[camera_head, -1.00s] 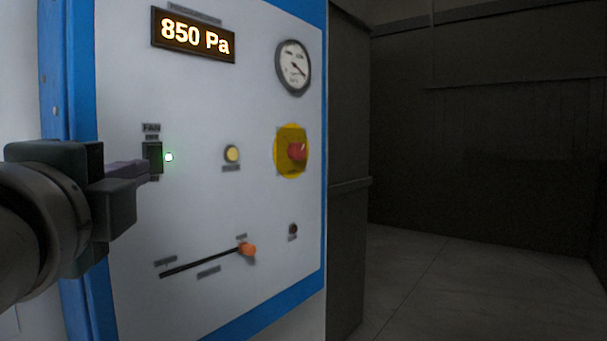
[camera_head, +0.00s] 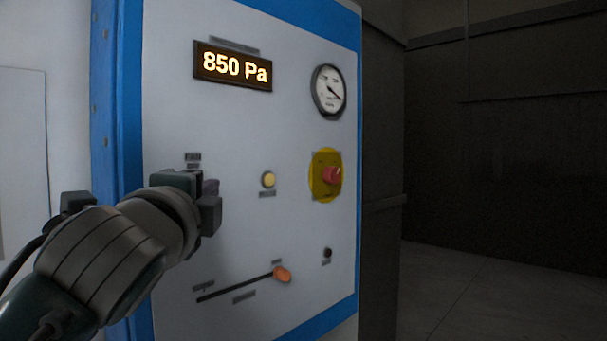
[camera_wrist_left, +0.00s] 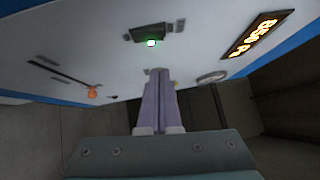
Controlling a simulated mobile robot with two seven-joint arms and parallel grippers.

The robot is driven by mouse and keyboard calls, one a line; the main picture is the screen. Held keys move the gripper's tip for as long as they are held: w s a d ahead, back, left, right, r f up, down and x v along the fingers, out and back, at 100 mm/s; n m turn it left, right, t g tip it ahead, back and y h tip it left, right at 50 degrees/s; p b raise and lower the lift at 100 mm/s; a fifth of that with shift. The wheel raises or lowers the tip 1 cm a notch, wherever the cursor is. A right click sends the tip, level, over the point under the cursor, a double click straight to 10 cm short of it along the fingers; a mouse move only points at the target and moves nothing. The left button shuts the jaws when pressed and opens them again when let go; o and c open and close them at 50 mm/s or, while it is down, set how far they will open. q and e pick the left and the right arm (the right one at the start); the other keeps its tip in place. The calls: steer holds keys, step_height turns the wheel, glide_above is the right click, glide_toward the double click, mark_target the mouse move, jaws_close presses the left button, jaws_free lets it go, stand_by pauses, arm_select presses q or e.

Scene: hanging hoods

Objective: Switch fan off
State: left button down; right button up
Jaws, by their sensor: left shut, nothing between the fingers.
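The fan switch is a dark rocker (camera_wrist_left: 148,32) on the white panel, at the top of the left wrist view. In the head view the FAN label (camera_head: 193,157) shows, but my left gripper hides the switch and lamp. My left gripper (camera_head: 212,188) is in front of the panel's left part. Its purple fingers (camera_wrist_left: 158,76) are shut together and empty; in the wrist view their tips appear below the lamp, apart from the switch. Whether they touch the panel I cannot tell. My right gripper is not in view.
The panel carries an 850 Pa display (camera_head: 233,66), a round gauge (camera_head: 328,91), a yellow button (camera_head: 268,180), a red emergency knob (camera_head: 332,175) and an orange slider (camera_head: 282,274). A blue frame (camera_head: 130,100) borders it. Dark open floor (camera_head: 450,290) lies right.

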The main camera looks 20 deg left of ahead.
arm_select(q)
steer(key=shift+w+a+r+p, duration=0.15)
steer(key=shift+w+a+p, duration=0.4)
steer(key=shift+a, duration=0.45)
steer(key=shift+w+a+r+p, duration=0.1)
steer(key=shift+w+a+p, duration=0.2)
steer(key=shift+w+a, duration=0.5)
steer(key=shift+s+a, duration=0.2)
steer(key=shift+r+p, duration=0.2)
steer(key=shift+p, duration=0.2)
steer(key=shift+w+a+f+n+g+p, duration=0.1)
steer(key=shift+a+n+g+p, duration=0.2)
steer(key=shift+p, duration=0.2)
steer(key=shift+d, duration=0.1)
